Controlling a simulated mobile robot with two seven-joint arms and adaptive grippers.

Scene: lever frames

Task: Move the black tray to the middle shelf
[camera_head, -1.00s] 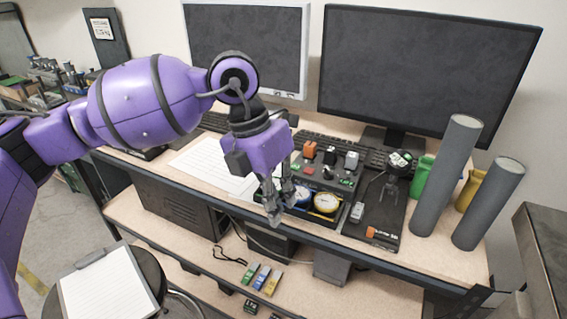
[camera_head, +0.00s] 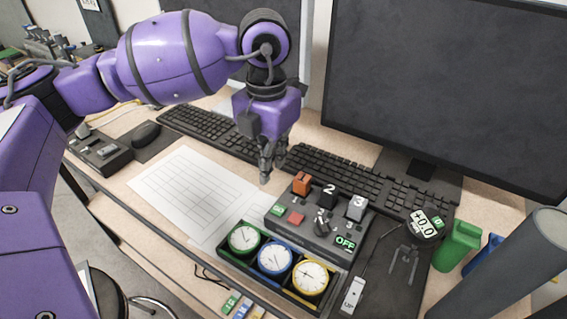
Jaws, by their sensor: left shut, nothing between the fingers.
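The black tray (camera_head: 225,257) lies at the front edge of the desk. It holds three round dials: one green (camera_head: 244,239), one blue (camera_head: 275,258) and one yellow (camera_head: 311,279). A dark control box with levers (camera_head: 318,228) stands right behind it. My left gripper (camera_head: 271,172) is shut and empty. It points down above the desk, behind and apart from the tray, near the paper and keyboard. Part of a lower shelf with small coloured labelled blocks (camera_head: 243,307) shows at the bottom edge. My right gripper is not in view.
A printed sheet (camera_head: 188,192) lies left of the tray. Keyboards (camera_head: 345,177) and a large monitor (camera_head: 440,90) are behind. A dark panel with a gauge on a stand (camera_head: 424,224), a green bottle (camera_head: 457,244) and grey cylinders (camera_head: 520,265) crowd the right side.

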